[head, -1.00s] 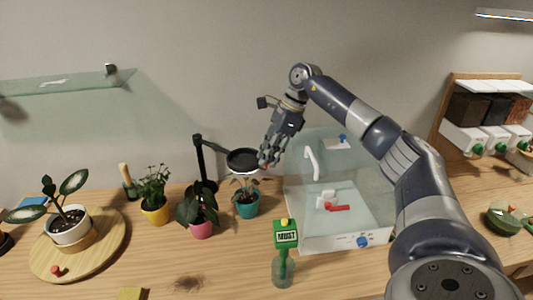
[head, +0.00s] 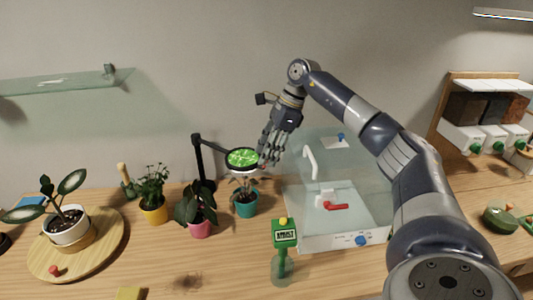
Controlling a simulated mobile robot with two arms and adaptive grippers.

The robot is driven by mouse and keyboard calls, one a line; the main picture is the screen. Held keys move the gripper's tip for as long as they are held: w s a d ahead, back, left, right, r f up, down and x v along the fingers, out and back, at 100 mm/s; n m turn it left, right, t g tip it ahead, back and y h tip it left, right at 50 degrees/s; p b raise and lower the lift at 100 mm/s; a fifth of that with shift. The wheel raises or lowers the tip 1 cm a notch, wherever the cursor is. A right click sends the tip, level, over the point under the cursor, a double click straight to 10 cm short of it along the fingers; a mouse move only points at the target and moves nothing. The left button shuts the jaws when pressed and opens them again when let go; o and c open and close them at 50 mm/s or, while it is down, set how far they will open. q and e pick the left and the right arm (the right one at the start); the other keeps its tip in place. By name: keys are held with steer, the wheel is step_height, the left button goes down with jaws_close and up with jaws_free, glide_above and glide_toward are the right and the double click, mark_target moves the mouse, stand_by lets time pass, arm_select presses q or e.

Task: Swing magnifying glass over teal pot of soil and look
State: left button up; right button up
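The magnifying glass (head: 242,158) is a round lens on a black jointed stand (head: 200,160). Its lens is above the teal pot (head: 245,208), which holds a small plant, and shows a bright green pattern. My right gripper (head: 268,160) is at the right edge of the lens, fingers pointing down. The fingers are close to the rim; I cannot tell whether they touch or grip it. My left gripper is not in view.
A pink pot (head: 200,227) and a yellow pot (head: 155,212) with plants stand to the left. A green-topped spray bottle (head: 284,245) stands in front. A clear-walled box with a white base (head: 335,238) is right of the teal pot.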

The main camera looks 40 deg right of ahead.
steer(key=v, duration=1.1)
steer(key=shift+a, duration=0.15)
